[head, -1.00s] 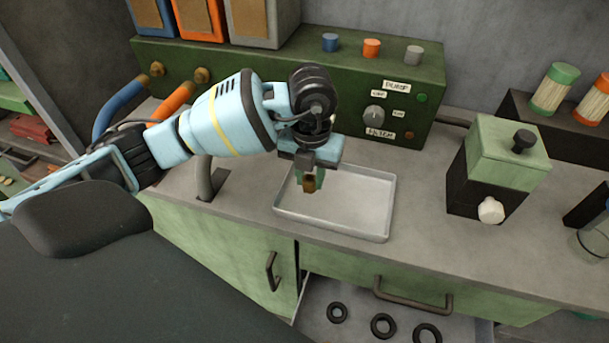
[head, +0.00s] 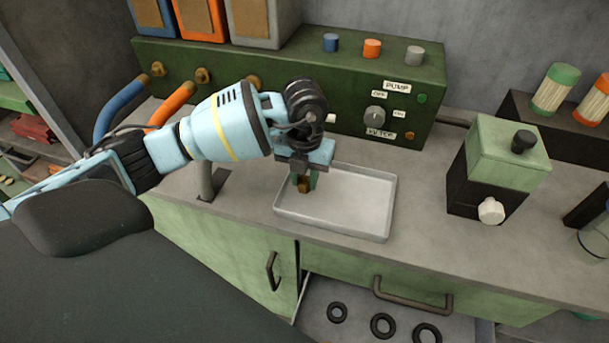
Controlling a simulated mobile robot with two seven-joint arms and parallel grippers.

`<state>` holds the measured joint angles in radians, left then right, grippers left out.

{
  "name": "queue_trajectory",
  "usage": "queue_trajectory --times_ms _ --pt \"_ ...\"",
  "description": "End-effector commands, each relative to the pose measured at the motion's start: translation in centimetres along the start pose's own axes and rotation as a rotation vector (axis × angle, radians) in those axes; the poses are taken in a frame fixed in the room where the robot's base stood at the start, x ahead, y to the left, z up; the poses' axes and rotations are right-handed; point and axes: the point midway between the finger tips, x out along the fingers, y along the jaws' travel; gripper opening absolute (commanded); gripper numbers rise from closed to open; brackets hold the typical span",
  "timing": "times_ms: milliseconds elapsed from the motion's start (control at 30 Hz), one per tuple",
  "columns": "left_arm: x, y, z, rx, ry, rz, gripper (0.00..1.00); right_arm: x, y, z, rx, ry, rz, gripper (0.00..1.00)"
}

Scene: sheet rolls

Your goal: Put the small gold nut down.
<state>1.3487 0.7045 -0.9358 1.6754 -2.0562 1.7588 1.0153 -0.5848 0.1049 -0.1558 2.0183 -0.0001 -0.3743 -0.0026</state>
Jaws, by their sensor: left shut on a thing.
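My left gripper (head: 304,187) points down over the left part of a shallow white tray (head: 381,222). It is shut on the small gold nut (head: 304,187), which shows as a brownish-gold piece between the fingertips. The nut is low, near the tray's left end. I cannot tell whether it touches the tray floor. The rest of the tray is empty. My right gripper is not in view.
A green panel (head: 330,75) with knobs and hose fittings stands behind the tray. A green and black box (head: 497,165) with a white knob stands to the right. An open drawer (head: 360,310) below holds several black rings (head: 382,325).

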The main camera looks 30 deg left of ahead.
Motion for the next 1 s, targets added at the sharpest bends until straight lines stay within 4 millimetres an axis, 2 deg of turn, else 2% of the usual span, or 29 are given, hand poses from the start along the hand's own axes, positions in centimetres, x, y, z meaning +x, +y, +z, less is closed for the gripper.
queue_trajectory --times_ms 167,200,367,733,867,1000 --pt "0.3 0.0 0.0 0.000 0.000 0.000 0.04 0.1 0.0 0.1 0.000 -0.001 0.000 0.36" --pt "0.4 0.0 0.0 0.000 0.000 0.000 0.28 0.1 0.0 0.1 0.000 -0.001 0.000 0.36" --pt "0.3 0.0 0.0 0.000 0.000 0.000 0.48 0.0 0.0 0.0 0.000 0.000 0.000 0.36" --pt "-0.3 0.0 0.0 0.001 -0.002 -0.001 0.48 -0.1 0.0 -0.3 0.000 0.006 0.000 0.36" --pt "-2.0 -0.1 0.1 0.001 -0.005 -0.001 0.48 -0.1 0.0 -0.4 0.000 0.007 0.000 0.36" --pt "-4.9 -0.1 0.1 0.000 -0.005 -0.001 0.48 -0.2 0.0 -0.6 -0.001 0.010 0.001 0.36"
